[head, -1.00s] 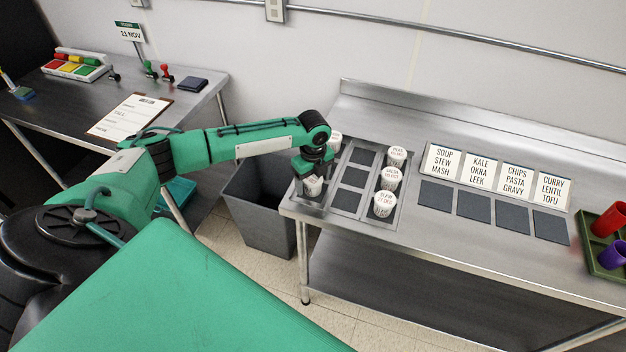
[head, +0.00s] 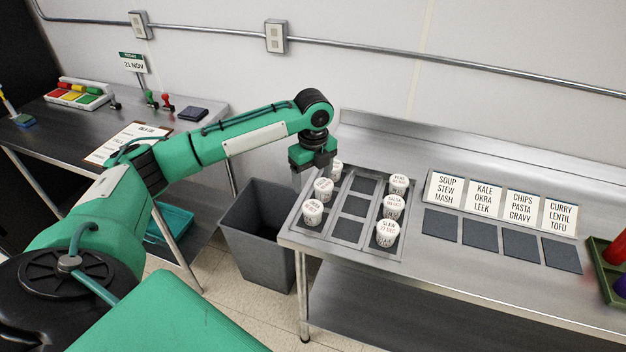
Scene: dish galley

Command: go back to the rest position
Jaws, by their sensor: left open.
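My left gripper (head: 301,180) is open and empty. It points down above the left edge of the steel table, just left of the back cup of the left column. The tray (head: 346,244) below it holds white lidded cups in its left and right columns. In the left column, a front cup (head: 312,212), a middle cup (head: 323,188) and a partly hidden back cup (head: 337,168) stand upright. In the right column stand three cups, among them the front one (head: 387,232). My right gripper is not in view.
A grey bin (head: 262,245) stands on the floor left of the steel table. Word cards (head: 483,203) and dark square pads (head: 481,234) lie to the right. A green tray (head: 597,262) is at the right edge. A side table (head: 60,125) with a clipboard (head: 128,143) is at the left.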

